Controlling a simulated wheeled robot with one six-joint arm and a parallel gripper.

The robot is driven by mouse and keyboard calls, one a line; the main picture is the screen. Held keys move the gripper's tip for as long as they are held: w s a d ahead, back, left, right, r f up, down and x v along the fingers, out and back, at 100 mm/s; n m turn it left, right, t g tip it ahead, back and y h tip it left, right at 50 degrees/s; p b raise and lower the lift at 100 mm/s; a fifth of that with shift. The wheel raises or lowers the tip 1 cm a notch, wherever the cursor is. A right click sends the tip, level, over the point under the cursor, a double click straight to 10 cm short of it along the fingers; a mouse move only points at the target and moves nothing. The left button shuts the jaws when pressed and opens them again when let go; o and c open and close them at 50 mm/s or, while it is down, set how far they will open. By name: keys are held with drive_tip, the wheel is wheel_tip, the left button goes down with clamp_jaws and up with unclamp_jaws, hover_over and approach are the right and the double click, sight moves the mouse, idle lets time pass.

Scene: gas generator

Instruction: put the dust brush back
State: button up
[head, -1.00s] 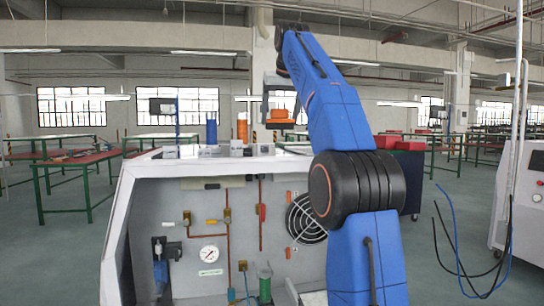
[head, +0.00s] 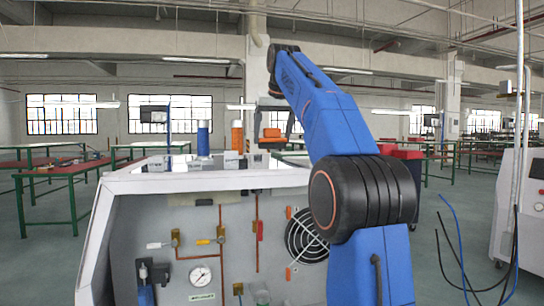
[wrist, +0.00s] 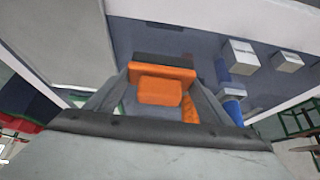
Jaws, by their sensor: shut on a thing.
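The dust brush (head: 272,139) is an orange block with a dark strip, held in my gripper (head: 271,128) above the back right of the white cabinet top. In the wrist view the brush (wrist: 160,88) sits between the two grey fingers of my gripper (wrist: 160,98), with its dark strip at the far side. My gripper is shut on it. The frames do not show clearly whether the brush touches anything below. My blue arm hides the right part of the cabinet.
The cabinet (head: 205,183) carries a blue cylinder (head: 203,138), an orange cylinder (head: 237,137) and small white boxes (wrist: 238,56). Both cylinders show close to the right finger in the wrist view. The cabinet front has a gauge (head: 200,276), pipes, valves and a fan grille (head: 308,236).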

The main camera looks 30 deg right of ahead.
drive_tip(key=shift+f, duration=3.1)
drive_tip(key=shift+f, duration=0.1)
drive_tip(key=o, duration=1.2)
drive_tip(key=v, duration=1.2)
